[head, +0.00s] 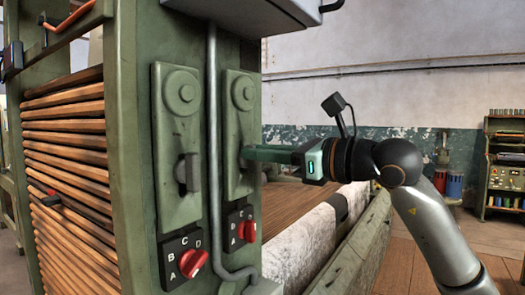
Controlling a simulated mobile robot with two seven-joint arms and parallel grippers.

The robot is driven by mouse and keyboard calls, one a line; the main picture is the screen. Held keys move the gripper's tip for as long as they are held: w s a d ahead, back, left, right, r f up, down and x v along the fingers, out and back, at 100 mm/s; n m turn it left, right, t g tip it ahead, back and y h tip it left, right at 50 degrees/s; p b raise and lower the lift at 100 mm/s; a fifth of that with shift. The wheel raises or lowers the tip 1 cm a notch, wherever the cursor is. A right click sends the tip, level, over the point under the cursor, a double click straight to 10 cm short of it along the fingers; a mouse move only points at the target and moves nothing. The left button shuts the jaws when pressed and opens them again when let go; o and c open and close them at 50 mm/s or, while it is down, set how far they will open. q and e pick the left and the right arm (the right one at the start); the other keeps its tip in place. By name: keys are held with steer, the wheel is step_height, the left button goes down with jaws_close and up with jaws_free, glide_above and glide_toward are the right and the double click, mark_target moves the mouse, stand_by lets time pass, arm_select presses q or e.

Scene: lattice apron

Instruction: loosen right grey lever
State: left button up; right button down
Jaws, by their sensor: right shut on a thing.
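The right grey lever (243,163) sits in the slot of the right green plate (236,125) on the machine's green post. It is small here and mostly hidden by the fingertips. My right gripper (248,153) reaches in from the right, level, and is shut on this lever. The left grey lever (188,172) stands in its own slot on the left plate (175,135), with nothing touching it. My left gripper is not in view.
A grey conduit (212,130) runs down between the two plates. Red rotary knobs sit below them on the left switch box (185,260) and the right switch box (240,228). Wooden slats (65,165) fill the left side. A shelf (506,165) stands far right beyond open floor.

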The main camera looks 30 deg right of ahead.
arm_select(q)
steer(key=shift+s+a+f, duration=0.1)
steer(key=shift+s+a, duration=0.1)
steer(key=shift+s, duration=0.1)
arm_select(e)
steer(key=shift+a+f+n, duration=0.15)
steer(key=shift+f+n, duration=0.05)
steer(key=shift+n, duration=1.5)
steer(key=shift+a+f+n, duration=0.1)
steer(key=shift+f+n, duration=0.05)
steer(key=shift+n, duration=1.55)
steer(key=shift+a+f+n, duration=0.15)
steer(key=shift+f+n, duration=0.05)
steer(key=shift+n, duration=1.5)
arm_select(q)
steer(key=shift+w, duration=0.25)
arm_select(e)
steer(key=c, duration=0.9)
jaws_free()
steer(key=shift+o, duration=0.2)
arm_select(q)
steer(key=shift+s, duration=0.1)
arm_select(e)
steer(key=shift+w, duration=0.15)
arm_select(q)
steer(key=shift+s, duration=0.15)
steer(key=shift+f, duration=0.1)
arm_select(e)
steer(key=shift+s, duration=0.2)
